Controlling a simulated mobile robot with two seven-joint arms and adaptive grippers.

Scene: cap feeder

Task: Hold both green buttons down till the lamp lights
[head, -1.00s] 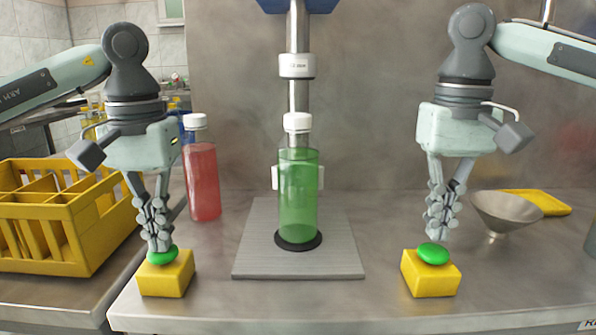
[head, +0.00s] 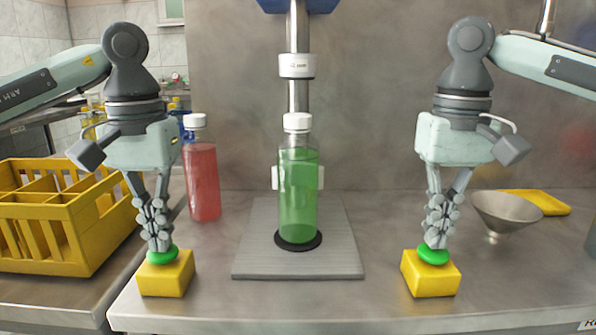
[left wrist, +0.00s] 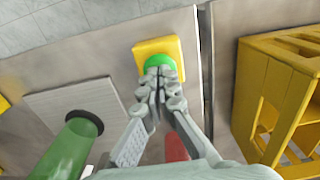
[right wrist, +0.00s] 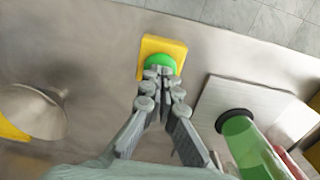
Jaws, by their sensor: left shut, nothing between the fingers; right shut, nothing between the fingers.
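The left green button (head: 162,256) sits on a yellow box (head: 166,279) near the table's front edge. My left gripper (head: 159,246) is shut and empty, its fingertips on that button; the left wrist view shows the green cap (left wrist: 160,62) at the tips. The right green button (head: 433,256) sits on a second yellow box (head: 431,280). My right gripper (head: 435,244) is shut and empty, its tips at that button's top; the right wrist view shows the cap (right wrist: 160,62) under them. Whether either button is fully pressed I cannot tell. I see no lit lamp.
A capped green bottle (head: 298,195) stands on a grey plate (head: 298,267) under the capping column (head: 297,66). A capped red bottle (head: 202,180) stands left of it. A yellow crate (head: 52,240) is at far left. A metal funnel (head: 496,212) is at right.

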